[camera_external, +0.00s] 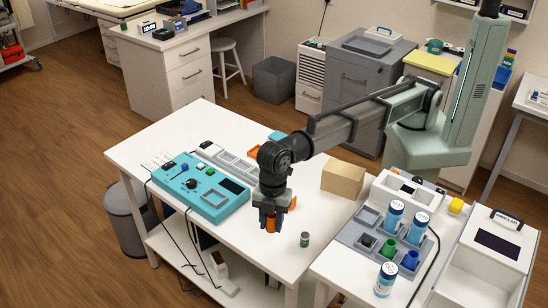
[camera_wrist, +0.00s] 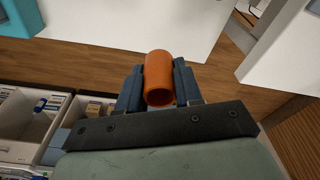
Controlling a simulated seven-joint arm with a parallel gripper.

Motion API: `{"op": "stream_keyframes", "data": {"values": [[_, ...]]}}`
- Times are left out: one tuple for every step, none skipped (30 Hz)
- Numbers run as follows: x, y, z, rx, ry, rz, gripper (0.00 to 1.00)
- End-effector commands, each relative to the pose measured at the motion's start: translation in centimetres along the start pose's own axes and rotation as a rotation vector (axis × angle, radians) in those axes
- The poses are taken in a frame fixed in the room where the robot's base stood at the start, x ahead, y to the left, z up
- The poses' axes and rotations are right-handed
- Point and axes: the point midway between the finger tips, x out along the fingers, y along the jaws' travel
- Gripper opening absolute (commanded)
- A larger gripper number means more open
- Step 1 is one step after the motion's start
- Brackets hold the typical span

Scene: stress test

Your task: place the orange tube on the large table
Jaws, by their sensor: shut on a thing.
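My gripper (camera_external: 271,217) is shut on the orange tube (camera_external: 271,224), which points down between the fingers near the front part of the large white table (camera_external: 325,214). In the wrist view, the orange tube (camera_wrist: 158,72) sits between the two dark fingers of my gripper (camera_wrist: 158,88), with its open round end visible. The white tabletop (camera_wrist: 150,25) lies beyond it there, and a strip of brown floor shows beside the table's edge. I cannot tell how high the tube is above the tabletop.
A small green-lidded jar (camera_external: 304,240) stands right of my gripper. A cardboard box (camera_external: 342,178) stands behind it. A teal device (camera_external: 202,190) with cables lies to the left. A grey rack (camera_external: 356,236) with bottles and cups is on the right-hand table.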

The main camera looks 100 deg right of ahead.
Motion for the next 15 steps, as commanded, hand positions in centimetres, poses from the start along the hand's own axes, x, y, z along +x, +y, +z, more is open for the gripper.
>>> {"op": "stream_keyframes", "data": {"values": [[0.1,0.0,0.0,0.0,0.0,0.0,0.06],[0.2,0.0,0.1,0.0,0.0,0.0,0.06],[0.5,0.0,0.1,0.0,0.0,0.0,0.06],[0.8,0.0,0.1,0.0,0.0,0.0,0.06],[1.1,0.0,0.2,0.001,-0.001,-0.001,0.06],[1.6,-0.1,0.3,0.001,-0.002,-0.001,0.06],[2.0,-0.1,0.3,0.001,-0.002,-0.001,0.06],[2.5,-0.1,0.4,0.001,-0.002,-0.001,0.06],[3.1,-0.1,0.5,0.001,-0.002,-0.001,0.06],[3.6,-0.1,0.5,0.001,-0.001,-0.001,0.06],[4.1,-0.1,0.6,0.001,-0.002,-0.001,0.06],[4.8,-0.1,0.7,0.001,-0.003,-0.001,0.06],[5.2,-0.1,0.7,0.001,-0.002,-0.001,0.06],[5.6,0.0,0.7,0.001,-0.001,-0.001,0.06],[5.9,0.0,0.7,0.001,0.0,0.0,0.06]]}}
